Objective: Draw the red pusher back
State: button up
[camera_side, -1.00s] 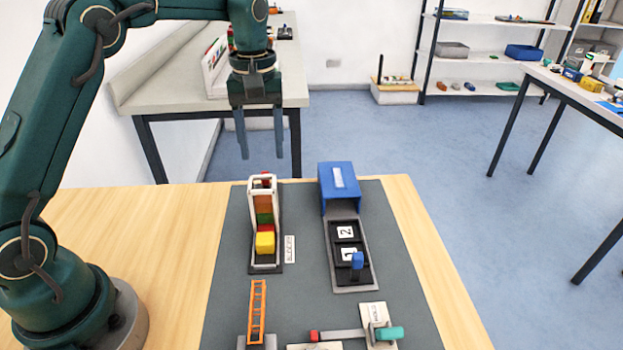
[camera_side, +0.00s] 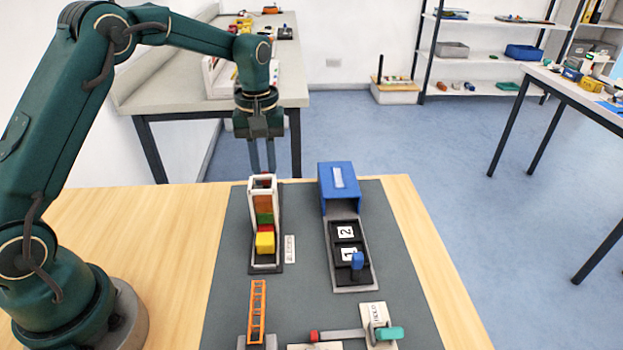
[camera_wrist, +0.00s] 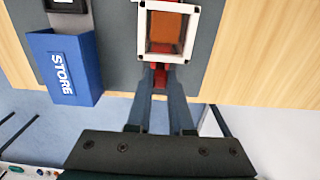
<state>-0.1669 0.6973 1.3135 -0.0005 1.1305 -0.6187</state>
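The red pusher (camera_wrist: 159,77) shows in the wrist view as a narrow red part at the back of a white-framed tower (camera_wrist: 187,36). My gripper (camera_side: 263,168) is behind that tower (camera_side: 252,192) in the side view, fingers pointing down. In the wrist view its two fingers (camera_wrist: 159,84) stand on either side of the red part, close against it, and appear shut on it. In the side view the tower and fingers hide the pusher. A brown block, a green block (camera_side: 265,219) and a yellow block (camera_side: 265,242) show in the tower.
A blue STORE box (camera_side: 338,186) with a black numbered tray (camera_side: 337,234) stands right of the tower. An orange ladder-like frame (camera_side: 257,312) and a red-tipped bar with a teal handle (camera_side: 389,333) are at the front.

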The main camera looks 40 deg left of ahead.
grip_shut()
jog(key=shift+w+a, duration=1.95)
jog(key=shift+w, duration=0.1)
jog(key=o, duration=0.8)
grip_release()
jog(key=s+d+r+m, duration=0.1)
jog(key=r, duration=0.1)
jog(key=s+d+r+t, duration=0.1)
jog(key=s+r, duration=0.1)
jog(key=r, duration=0.1)
jog(key=s+d+r+m, duration=0.1)
jog(key=r, duration=0.2)
jog(key=shift+s+d+r+m+t, duration=0.15)
jog(key=shift+d+r+m+t, duration=0.05)
jog(key=shift+d+m+t, duration=0.1)
jog(key=s+d+m+t, duration=0.1)
jog(key=s+d+m, duration=0.1)
jog(key=s, duration=0.4)
jog(key=s+d+r+m+t, duration=0.1)
jog(key=s+d+m, duration=0.1)
jog(key=s, duration=0.4)
jog(key=s+d+m+t, duration=0.2)
jog(key=s, duration=0.5)
jog(key=shift+d+r, duration=0.1)
jog(key=shift+r, duration=0.1)
